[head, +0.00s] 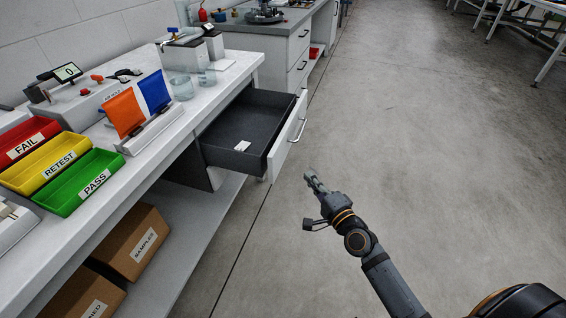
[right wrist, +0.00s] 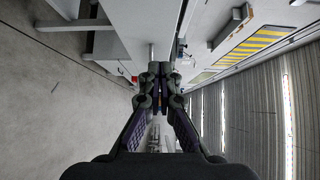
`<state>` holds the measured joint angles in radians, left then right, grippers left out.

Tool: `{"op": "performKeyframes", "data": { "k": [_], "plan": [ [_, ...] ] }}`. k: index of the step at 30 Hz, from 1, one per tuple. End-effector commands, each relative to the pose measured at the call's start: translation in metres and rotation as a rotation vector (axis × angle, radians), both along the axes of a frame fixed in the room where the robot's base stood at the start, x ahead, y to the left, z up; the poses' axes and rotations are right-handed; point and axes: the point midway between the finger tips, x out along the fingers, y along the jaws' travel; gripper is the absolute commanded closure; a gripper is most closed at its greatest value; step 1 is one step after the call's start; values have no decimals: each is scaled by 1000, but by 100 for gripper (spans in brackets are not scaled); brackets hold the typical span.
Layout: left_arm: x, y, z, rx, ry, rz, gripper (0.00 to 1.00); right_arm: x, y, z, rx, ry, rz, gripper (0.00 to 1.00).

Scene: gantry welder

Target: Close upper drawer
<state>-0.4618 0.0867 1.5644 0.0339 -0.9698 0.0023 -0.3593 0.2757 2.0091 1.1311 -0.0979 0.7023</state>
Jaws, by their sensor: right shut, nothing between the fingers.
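The upper drawer (head: 233,140) is pulled out from under the white workbench in the head view. It has a dark grey inside, a white front and a bar handle (head: 297,117). A small white label or card lies in it. My right gripper (head: 308,173) is over the floor, just to the right of and nearer than the drawer front, apart from it. Its fingers are shut and empty; they also show together in the right wrist view (right wrist: 160,68). My left gripper is not in view.
Cardboard boxes (head: 137,243) sit on the lower shelf. Another drawer cabinet (head: 297,50) stands farther back.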

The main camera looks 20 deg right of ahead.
Motion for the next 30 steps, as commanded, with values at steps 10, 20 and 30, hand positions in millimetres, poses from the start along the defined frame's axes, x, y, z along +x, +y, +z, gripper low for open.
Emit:
{"op": "performKeyframes", "data": {
  "k": [10, 20, 30],
  "plan": [
    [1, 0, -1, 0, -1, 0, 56, 75, 15, 1, 2, -3, 0, 100],
    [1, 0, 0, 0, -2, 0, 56, 100, 47, 0, 0, 1, 0, 100],
    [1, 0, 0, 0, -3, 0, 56, 101, 49, -1, -2, 2, 0, 100]
  ]
}}
